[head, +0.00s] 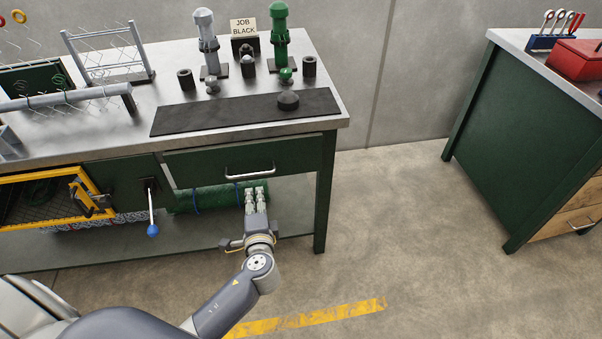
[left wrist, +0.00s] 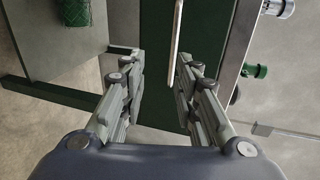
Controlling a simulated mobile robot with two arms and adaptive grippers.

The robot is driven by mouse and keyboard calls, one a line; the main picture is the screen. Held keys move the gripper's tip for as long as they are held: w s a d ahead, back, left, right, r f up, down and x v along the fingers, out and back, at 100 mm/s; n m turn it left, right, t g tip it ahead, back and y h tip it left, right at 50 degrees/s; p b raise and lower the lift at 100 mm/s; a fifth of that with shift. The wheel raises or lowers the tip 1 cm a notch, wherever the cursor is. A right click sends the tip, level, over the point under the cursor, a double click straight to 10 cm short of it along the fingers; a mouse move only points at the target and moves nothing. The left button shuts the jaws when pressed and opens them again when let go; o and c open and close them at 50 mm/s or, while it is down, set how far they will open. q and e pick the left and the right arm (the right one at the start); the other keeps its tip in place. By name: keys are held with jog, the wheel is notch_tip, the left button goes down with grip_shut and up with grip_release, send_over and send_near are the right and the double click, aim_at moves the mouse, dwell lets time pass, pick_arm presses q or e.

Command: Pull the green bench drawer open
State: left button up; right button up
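The green bench drawer (head: 205,166) is under the right part of the bench top and looks shut or nearly so. Its pale bar handle (head: 250,175) is on the front. My left gripper (head: 256,191) is just in front of and below the handle, fingers pointing at the drawer. In the left wrist view my left gripper (left wrist: 162,68) has its fingers apart with nothing held. There the handle (left wrist: 175,42) runs between the finger lines, nearer the right finger, against the green drawer front (left wrist: 154,40). Contact cannot be made out. My right gripper is not in view.
A rolled green mesh (head: 215,198) lies on the lower shelf. A lever with a blue knob (head: 152,229) and a yellow-framed mesh door (head: 40,178) are to the left. The bench leg (head: 326,195) stands right. Floor in front and right is clear, with a yellow stripe (head: 315,317).

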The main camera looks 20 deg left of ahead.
aim_at(255, 174)
pick_arm(q)
jog(key=w, duration=0.1)
jog(key=w+a, duration=0.1)
jog(key=w, duration=0.1)
jog(key=w+a+r, duration=0.1)
jog(key=shift+w+a, duration=0.25)
jog(key=shift+w, duration=0.05)
jog(key=x, duration=0.5)
jog(key=shift+w+a+f, duration=0.15)
jog(key=shift+w, duration=0.2)
pick_arm(e)
jog(key=shift+s+a, duration=0.15)
jog(key=shift+a, duration=0.2)
pick_arm(q)
grip_shut()
pick_arm(e)
jog(key=shift+a, duration=0.2)
